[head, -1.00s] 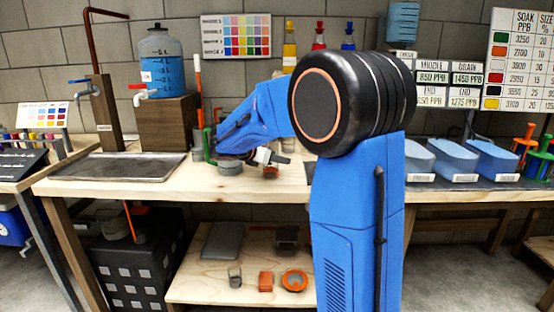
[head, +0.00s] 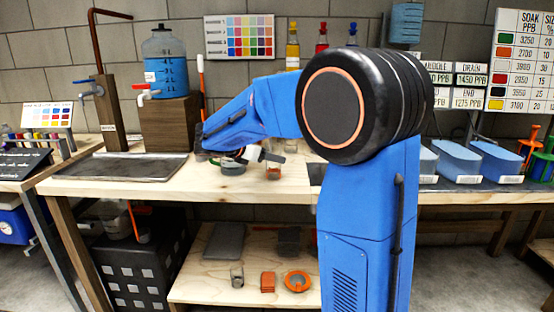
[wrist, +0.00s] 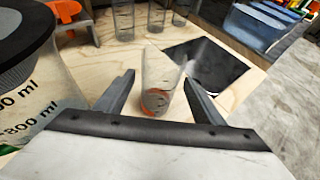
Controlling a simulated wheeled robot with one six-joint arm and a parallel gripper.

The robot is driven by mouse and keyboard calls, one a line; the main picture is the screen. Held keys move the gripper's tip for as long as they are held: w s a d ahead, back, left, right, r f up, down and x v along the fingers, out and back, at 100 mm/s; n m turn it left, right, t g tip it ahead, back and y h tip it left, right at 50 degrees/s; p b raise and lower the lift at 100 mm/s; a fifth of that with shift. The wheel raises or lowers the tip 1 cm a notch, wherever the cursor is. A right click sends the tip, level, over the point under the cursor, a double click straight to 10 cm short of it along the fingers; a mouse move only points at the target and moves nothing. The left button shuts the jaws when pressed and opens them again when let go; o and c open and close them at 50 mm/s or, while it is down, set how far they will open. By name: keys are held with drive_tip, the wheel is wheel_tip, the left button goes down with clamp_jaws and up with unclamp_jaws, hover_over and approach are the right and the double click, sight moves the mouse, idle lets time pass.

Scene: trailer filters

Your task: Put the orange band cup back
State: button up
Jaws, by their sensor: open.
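The orange band cup (wrist: 161,70) is a clear cup with orange at its base, standing on the wooden bench in the wrist view. It also shows in the head view as a small cup with orange low down (head: 274,172), just below my gripper. My gripper (wrist: 158,80) is open and empty. In the wrist view its two fingers flank the cup, one on each side, with gaps visible. I cannot tell how far the cup sits between them. In the head view my gripper (head: 268,155) is small and partly merged with the bench clutter.
A large graduated clear vessel with a dark top (wrist: 30,85) stands close on the left in the wrist view. Several clear cups (wrist: 123,18) stand behind. A dark mat (wrist: 205,68) lies right of the cup. A blue tub (wrist: 255,25) is at the far right.

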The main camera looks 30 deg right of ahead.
drive_tip(key=v, duration=0.6)
drive_tip(key=s+a+f+m+y, duration=0.1)
drive_tip(key=s+f+m+y, duration=0.25)
drive_tip(key=s, duration=0.55)
drive_tip(key=s+f+m+y, duration=0.25)
drive_tip(key=s+m, duration=0.25)
drive_tip(key=s, duration=0.5)
drive_tip(key=s+a+f+m+y, duration=0.2)
drive_tip(key=s+a+f+m, duration=0.1)
drive_tip(key=s+m, duration=0.1)
drive_tip(key=s+a+f+m+t+y, duration=0.1)
drive_tip(key=s+a+f+m+y, duration=0.1)
drive_tip(key=s, duration=0.5)
drive_tip(key=s+a+f+m+y, duration=0.2)
drive_tip(key=s+a+f+m, duration=0.2)
drive_tip(key=s+a+m, duration=0.2)
drive_tip(key=shift+f, duration=0.25)
drive_tip(key=shift+d+m, duration=0.15)
drive_tip(key=shift+m, duration=0.1)
